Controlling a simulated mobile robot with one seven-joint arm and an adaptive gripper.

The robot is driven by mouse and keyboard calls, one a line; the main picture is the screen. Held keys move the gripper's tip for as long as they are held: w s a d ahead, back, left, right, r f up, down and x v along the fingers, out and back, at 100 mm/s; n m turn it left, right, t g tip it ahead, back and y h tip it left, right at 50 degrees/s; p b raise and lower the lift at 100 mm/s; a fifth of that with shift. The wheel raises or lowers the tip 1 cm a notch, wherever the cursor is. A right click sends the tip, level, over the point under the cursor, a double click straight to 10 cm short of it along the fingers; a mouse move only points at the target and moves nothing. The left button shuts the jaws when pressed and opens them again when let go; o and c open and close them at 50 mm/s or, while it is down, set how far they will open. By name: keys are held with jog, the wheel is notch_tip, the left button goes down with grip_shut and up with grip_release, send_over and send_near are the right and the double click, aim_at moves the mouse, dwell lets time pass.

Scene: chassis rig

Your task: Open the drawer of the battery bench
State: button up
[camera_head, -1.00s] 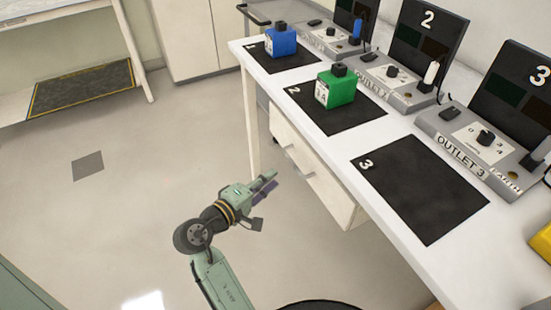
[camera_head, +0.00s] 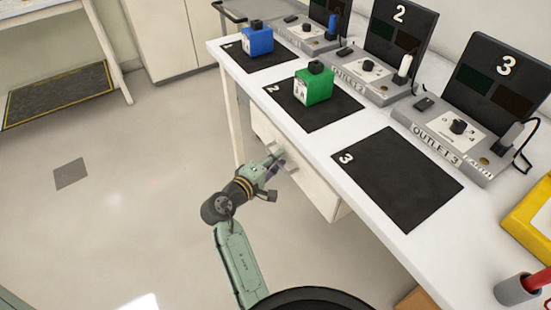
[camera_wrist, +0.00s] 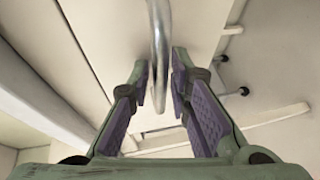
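The white bench (camera_head: 450,250) runs from the upper left to the lower right in the head view. Its white drawer unit (camera_head: 318,193) hangs under the top, and its front looks shut. My gripper (camera_head: 276,160) is at the drawer front and hides part of the handle there. In the wrist view, the grey metal handle (camera_wrist: 160,40) comes down between the two fingertips of my gripper (camera_wrist: 163,78). The fingers are apart, one on each side of the handle, with narrow gaps visible. A firm grip does not show.
On the bench, a blue battery (camera_head: 257,40) and a green battery (camera_head: 314,86) stand on black mats; mat 3 (camera_head: 395,178) is empty. Outlet units line the back. A yellow object (camera_head: 532,222) is at the right edge.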

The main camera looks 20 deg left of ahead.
jog(key=shift+c, duration=0.3)
grip_shut()
dwell(0.3)
